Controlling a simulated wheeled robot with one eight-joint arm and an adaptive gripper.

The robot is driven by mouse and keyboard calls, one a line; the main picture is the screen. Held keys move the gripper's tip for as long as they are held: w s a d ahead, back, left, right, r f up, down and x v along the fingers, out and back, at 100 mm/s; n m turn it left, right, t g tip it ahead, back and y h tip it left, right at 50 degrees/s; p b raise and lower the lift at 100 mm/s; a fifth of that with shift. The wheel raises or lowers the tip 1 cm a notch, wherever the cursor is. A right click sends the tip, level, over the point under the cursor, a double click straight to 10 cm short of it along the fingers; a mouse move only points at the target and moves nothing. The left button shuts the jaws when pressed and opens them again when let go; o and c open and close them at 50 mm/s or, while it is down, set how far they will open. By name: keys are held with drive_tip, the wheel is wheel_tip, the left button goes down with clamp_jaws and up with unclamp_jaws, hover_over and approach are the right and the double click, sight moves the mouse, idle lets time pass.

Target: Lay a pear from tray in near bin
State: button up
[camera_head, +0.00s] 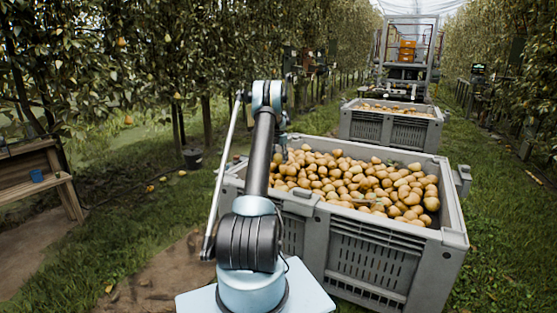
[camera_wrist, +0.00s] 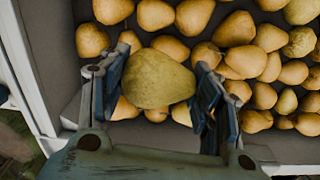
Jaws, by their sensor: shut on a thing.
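The near bin (camera_head: 380,232) is a grey slatted crate in front of me, partly filled with brown-yellow pears (camera_head: 360,180). My arm reaches forward to the bin's left side in the head view; its gripper end is mostly hidden there. In the wrist view my gripper (camera_wrist: 162,95) is shut on a greenish-yellow pear (camera_wrist: 158,78), with a finger on each side. The held pear looks larger and closer than the pears below. It is over the bin near a wall (camera_wrist: 45,75). I cannot tell whether it touches the pears under it. No tray is recognisable.
A second grey bin of pears (camera_head: 388,128) stands farther back, before a vehicle (camera_head: 405,60) with orange crates. Trees line both sides. Grass beside the bins is mostly free.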

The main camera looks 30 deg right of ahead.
hover_over(279, 182)
drive_tip(key=shift+s+a+f, duration=0.1)
drive_tip(key=shift+f, duration=1.95)
drive_tip(key=shift+s+f, duration=0.1)
drive_tip(key=shift+f, duration=1.9)
drive_tip(key=shift+f, duration=2.5)
idle(0.4)
drive_tip(key=o, duration=1.2)
drive_tip(key=shift+r, duration=0.1)
